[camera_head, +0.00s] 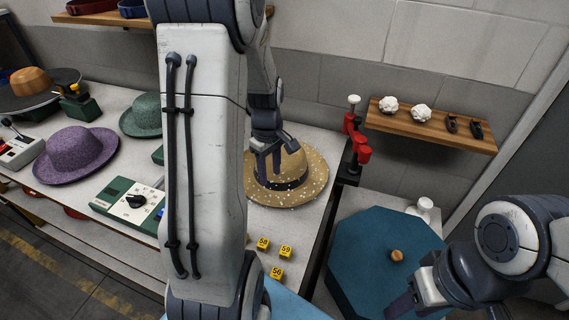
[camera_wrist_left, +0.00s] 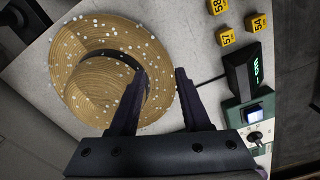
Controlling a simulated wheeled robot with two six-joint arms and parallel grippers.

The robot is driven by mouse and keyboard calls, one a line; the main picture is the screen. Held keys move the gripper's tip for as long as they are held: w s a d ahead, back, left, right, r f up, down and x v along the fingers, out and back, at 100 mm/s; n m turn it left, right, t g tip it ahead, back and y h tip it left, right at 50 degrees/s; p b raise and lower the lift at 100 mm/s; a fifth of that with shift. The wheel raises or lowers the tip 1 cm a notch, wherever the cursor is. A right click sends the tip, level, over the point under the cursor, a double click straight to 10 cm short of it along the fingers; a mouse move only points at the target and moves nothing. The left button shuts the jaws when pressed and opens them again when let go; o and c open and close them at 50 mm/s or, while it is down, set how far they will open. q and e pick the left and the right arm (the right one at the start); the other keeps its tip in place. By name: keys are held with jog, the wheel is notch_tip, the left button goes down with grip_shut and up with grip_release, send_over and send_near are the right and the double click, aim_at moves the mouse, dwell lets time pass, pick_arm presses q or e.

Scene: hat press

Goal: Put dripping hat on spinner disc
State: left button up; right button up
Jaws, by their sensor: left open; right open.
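The dripping hat (camera_head: 308,187) is tan straw with a dark band, dotted with white drops. It lies brim down on the light bench below the wall. It also shows in the left wrist view (camera_wrist_left: 85,85). My left gripper (camera_head: 268,172) is open over the hat's near-left side. In the left wrist view its fingers (camera_wrist_left: 160,80) are apart, and one overlaps the brim; I cannot tell whether they touch it. My right gripper (camera_head: 400,303) is open at lower right, partly hidden.
Purple (camera_head: 75,152) and green (camera_head: 142,115) hats and a green control box (camera_head: 130,203) stand to the left. Yellow numbered cubes (camera_head: 285,252) lie in front of the hat. A blue octagonal lid (camera_head: 365,250) and red clamps (camera_head: 357,150) are to the right. My left arm hides the middle.

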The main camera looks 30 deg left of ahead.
pick_arm(q)
jog(key=a+f+n, duration=0.1)
jog(key=a+n, duration=0.1)
jog(key=a, duration=0.2)
send_over(256, 198)
jog(key=shift+n, duration=0.3)
notch_tip(256, 198, down, 5)
jog(key=shift+w, duration=0.15)
jog(key=shift+s+f+p, duration=0.2)
jog(key=shift+f+p, duration=0.75)
jog(key=shift+f, duration=2)
grip_shut()
